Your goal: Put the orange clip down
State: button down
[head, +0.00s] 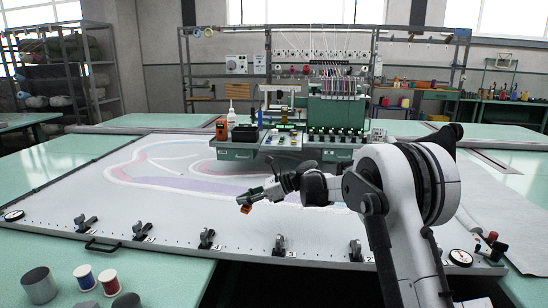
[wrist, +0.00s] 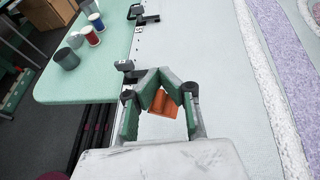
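The orange clip (wrist: 164,104) is between the green fingertips of my gripper (wrist: 161,88) in the wrist view, and both fingers close in on it. In the head view the clip (head: 245,209) hangs at the tip of my gripper (head: 248,200), over the front middle part of the white cloth (head: 170,250). It looks raised above the cloth; the exact height is hard to tell. Part of the clip is hidden by the fingers.
Black clamps (head: 207,238) line the front edge of the frame. A blue spool (head: 84,277), a red spool (head: 109,281) and grey cups (head: 38,282) stand on the green table at front left. The tufting machine (head: 330,120) stands behind. Open cloth lies around my gripper.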

jog(key=s+d+f+m+t+h, duration=0.1)
jog(key=d+m+t, duration=0.1)
jog(key=d, duration=0.3)
jog(key=s+d+f+m+t+h, duration=0.1)
jog(key=s+d+m+t, duration=0.1)
jog(key=d, duration=0.4)
jog(key=s+d+f+m+t+h, duration=0.1)
jog(key=s+d+m+t, duration=0.1)
jog(key=d+m+t, duration=0.2)
jog(key=shift+d+f+t, duration=0.2)
jog(key=shift+d+t, duration=0.2)
jog(key=shift+d, duration=0.55)
jog(key=s+d+m+t+h, duration=0.3)
jog(key=s+d+m+h, duration=0.3)
jog(key=s+d, duration=0.6)
jog(key=shift+s+d+t, duration=0.2)
jog(key=shift+d+t, duration=0.1)
jog(key=shift+d, duration=0.45)
jog(key=shift+r, duration=0.1)
